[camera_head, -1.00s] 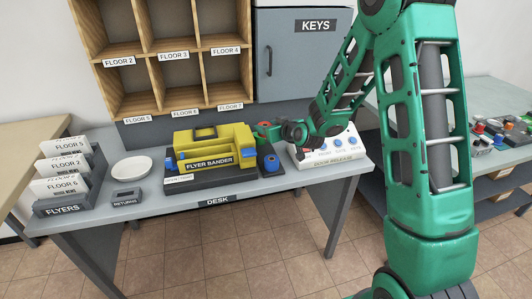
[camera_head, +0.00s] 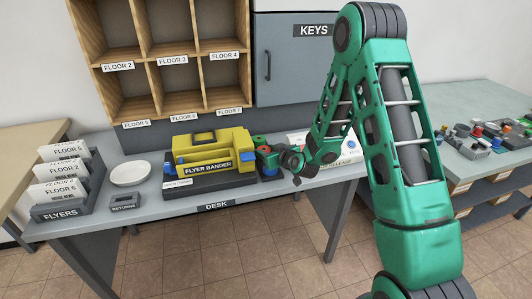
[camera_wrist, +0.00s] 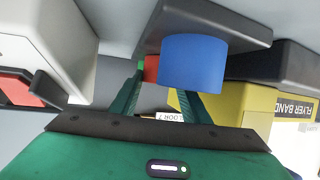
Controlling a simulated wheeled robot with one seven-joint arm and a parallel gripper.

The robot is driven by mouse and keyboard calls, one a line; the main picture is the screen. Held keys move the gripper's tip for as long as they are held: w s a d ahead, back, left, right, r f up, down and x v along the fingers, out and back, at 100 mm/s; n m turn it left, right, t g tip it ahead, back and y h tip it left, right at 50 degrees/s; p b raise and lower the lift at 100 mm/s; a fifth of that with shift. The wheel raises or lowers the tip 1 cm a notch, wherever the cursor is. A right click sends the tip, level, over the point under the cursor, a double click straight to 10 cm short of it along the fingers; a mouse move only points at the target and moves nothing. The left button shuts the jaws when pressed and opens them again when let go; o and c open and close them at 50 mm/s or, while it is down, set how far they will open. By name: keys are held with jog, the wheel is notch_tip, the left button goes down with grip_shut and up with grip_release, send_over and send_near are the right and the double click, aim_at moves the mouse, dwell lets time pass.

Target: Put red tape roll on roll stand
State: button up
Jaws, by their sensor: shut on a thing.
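My gripper (camera_head: 266,152) is at the right end of the yellow flyer bander, low over the desk. In the wrist view its two green fingers (camera_wrist: 152,80) close on the red tape roll (camera_wrist: 151,68), of which only a small part shows. A bit of red also shows at the fingertips in the head view. A blue roll (camera_wrist: 192,62) sits on a dark base (camera_wrist: 225,22), nearer the wrist camera, and covers part of one finger and of the red roll. Whether the red roll touches the base or a post is hidden.
The flyer bander (camera_head: 206,152) stands close to the left of my gripper. A white door-release panel (camera_head: 300,143) is behind my arm at right. A white dish (camera_head: 130,173) and flyer rack (camera_head: 62,208) are at left.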

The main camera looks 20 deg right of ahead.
jog(key=shift+f, duration=0.1)
jog(key=o, duration=1)
jog(key=shift+o, duration=0.2)
